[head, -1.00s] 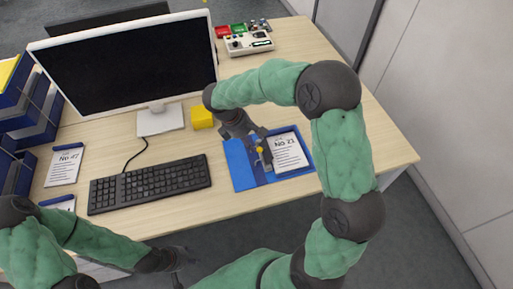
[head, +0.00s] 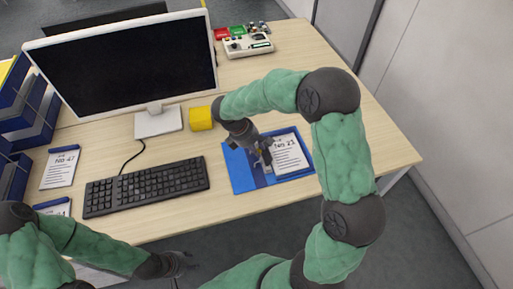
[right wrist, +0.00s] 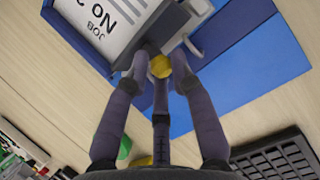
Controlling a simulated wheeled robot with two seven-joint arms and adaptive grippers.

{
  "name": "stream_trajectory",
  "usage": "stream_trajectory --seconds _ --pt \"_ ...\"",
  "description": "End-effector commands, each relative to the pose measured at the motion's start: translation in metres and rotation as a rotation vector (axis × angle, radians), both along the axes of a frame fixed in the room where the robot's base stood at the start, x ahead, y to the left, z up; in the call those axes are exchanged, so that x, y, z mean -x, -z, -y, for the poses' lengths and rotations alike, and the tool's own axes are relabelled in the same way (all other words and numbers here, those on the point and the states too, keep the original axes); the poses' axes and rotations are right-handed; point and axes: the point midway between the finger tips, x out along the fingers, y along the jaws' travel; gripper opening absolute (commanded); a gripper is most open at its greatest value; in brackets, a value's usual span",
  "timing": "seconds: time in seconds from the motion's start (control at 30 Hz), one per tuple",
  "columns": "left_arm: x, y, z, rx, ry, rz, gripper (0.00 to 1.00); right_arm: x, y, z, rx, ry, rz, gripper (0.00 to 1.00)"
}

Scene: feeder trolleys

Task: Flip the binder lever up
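An open blue binder (head: 239,173) lies on the desk with a white sheet marked No 21 (head: 289,152) on its right half. In the right wrist view, the binder lever's yellow knob (right wrist: 160,66) shows at the grey metal mechanism beside the sheet. My right gripper (head: 265,158) reaches down over the mechanism. Its fingertips (right wrist: 163,70) sit on both sides of the knob with no clear gap, and a third finger is below it. In the head view the knob is hidden by the fingers. My left gripper (head: 187,263) hangs off the desk's front edge, empty, its fingers apart.
A black keyboard (head: 147,186) lies left of the binder. A yellow block (head: 200,118) and a monitor (head: 125,62) stand behind. Blue file holders (head: 25,125) are at the left. A control box (head: 248,45) is at the back. The desk right of the binder is clear.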

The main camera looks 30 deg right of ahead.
Motion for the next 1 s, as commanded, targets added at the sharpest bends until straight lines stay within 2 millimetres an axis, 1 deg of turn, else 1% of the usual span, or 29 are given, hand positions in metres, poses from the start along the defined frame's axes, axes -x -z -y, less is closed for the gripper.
stream_trajectory --seconds 0.17,0.4,0.6,1.0 --pt "0.000 -0.001 0.000 0.000 0.000 0.000 0.40 0.001 0.002 -0.002 0.017 -0.003 -0.010 0.00" --pt "0.000 -0.012 0.000 0.000 0.000 0.000 0.40 -0.001 0.008 -0.012 0.195 -0.007 -0.056 0.00" --pt "0.000 -0.016 0.000 0.000 0.000 0.000 0.40 -0.003 0.013 -0.017 0.310 -0.002 -0.080 0.00" --pt "0.000 -0.015 0.000 0.000 0.000 0.000 0.40 -0.002 0.015 -0.018 0.334 -0.002 -0.086 0.00"
